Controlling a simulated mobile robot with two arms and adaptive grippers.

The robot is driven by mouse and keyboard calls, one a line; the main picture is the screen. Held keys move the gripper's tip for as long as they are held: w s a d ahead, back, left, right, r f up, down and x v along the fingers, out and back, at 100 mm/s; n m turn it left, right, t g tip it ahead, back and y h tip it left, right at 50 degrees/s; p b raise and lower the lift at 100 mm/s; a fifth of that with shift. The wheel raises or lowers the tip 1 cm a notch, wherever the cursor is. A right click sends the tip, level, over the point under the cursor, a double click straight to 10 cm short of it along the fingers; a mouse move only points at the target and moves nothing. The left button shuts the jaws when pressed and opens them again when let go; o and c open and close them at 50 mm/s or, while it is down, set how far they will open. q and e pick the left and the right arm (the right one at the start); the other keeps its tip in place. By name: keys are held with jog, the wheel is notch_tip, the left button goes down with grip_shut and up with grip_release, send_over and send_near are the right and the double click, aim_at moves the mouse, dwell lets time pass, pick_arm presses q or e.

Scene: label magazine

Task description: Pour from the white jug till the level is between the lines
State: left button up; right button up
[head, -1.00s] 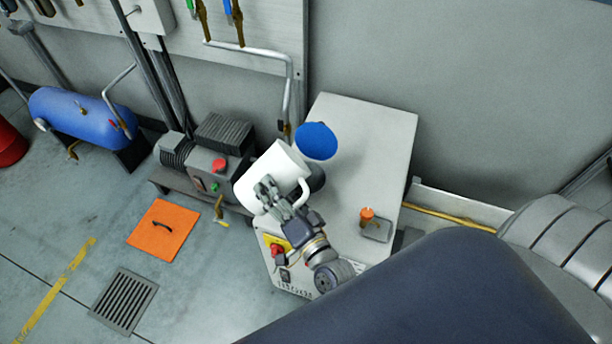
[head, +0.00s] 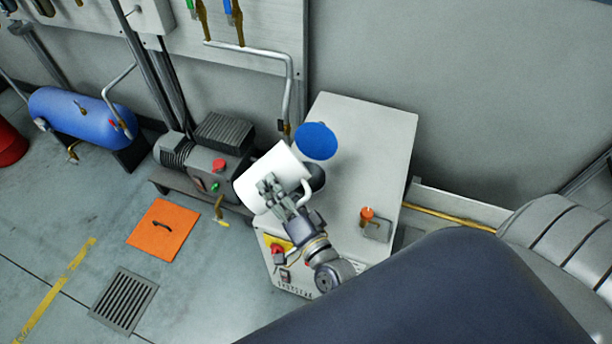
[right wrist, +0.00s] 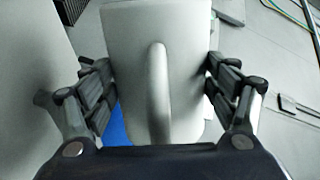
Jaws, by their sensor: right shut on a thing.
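The white jug (head: 266,170) is held above the front left part of the grey cabinet (head: 365,135), tilted in the head view. My right gripper (head: 268,187) is shut on its body. In the right wrist view the jug (right wrist: 190,75) stands between the two fingers (right wrist: 160,80), its handle facing the camera. A round blue top (head: 316,140) shows just right of the jug, with a dark rounded part (head: 317,178) partly hidden behind the jug. I cannot make out any lines, level or stream. My left gripper is not in view.
An orange-topped fitting (head: 367,214) stands on the cabinet's right side. A motor unit with a red button (head: 219,165) is left of the jug. An orange mat (head: 163,229) and a floor grate (head: 124,301) lie further left. The cabinet's back right is clear.

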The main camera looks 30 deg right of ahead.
jog(key=shift+d+r+m, duration=0.1)
jog(key=shift+d+m, duration=0.05)
jog(key=shift+m, duration=0.45)
jog(key=shift+d+r+m, duration=0.15)
jog(key=shift+r+m, duration=0.1)
jog(key=shift+m, duration=0.05)
dwell(1.1)
